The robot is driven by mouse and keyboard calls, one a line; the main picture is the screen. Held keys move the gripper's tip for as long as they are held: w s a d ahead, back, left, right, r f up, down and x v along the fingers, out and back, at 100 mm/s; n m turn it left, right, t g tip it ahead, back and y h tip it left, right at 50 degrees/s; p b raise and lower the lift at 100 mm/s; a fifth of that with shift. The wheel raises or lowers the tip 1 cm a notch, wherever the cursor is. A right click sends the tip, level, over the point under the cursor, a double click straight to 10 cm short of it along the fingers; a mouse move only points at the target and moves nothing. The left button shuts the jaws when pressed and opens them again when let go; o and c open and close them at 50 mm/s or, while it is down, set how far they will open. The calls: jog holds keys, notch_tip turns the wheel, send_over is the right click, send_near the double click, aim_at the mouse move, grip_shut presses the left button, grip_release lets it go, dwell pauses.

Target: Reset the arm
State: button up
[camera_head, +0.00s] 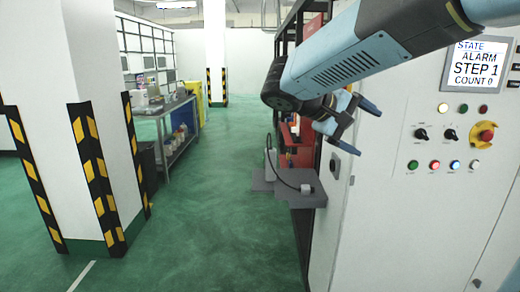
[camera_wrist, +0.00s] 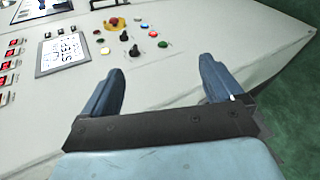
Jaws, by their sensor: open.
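My gripper (camera_head: 358,126) is at the end of my blue and black arm, raised in front of the control cabinet (camera_head: 400,240). Its two blue fingers are apart with nothing between them. The display (camera_head: 474,60) reads STATE, ALARM, STEP 1, COUNT 0. Several buttons and two black knobs sit below it, with a red emergency stop (camera_head: 485,134) on a yellow base at the right.
A grey shelf (camera_head: 285,192) with a cable juts from the machine, left of the cabinet. A white pillar (camera_head: 80,210) with yellow-black guards stands at left. A workbench (camera_head: 175,125) holds several items behind it. The green floor (camera_head: 200,230) between is clear.

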jog(key=s+f+m+t+y, duration=0.1)
jog(key=s+f+m+y, duration=0.1)
jog(key=s+f+y, duration=0.2)
jog(key=s+d+f+m+t+y, duration=0.1)
jog(key=s+f+y, duration=0.4)
jog(key=s, duration=0.5)
jog(key=m+y, duration=0.1)
jog(key=y, duration=0.1)
jog(key=shift+s+d+f+t+y, duration=0.2)
jog(key=shift+t+y, duration=0.1)
jog(key=shift+y, duration=0.1)
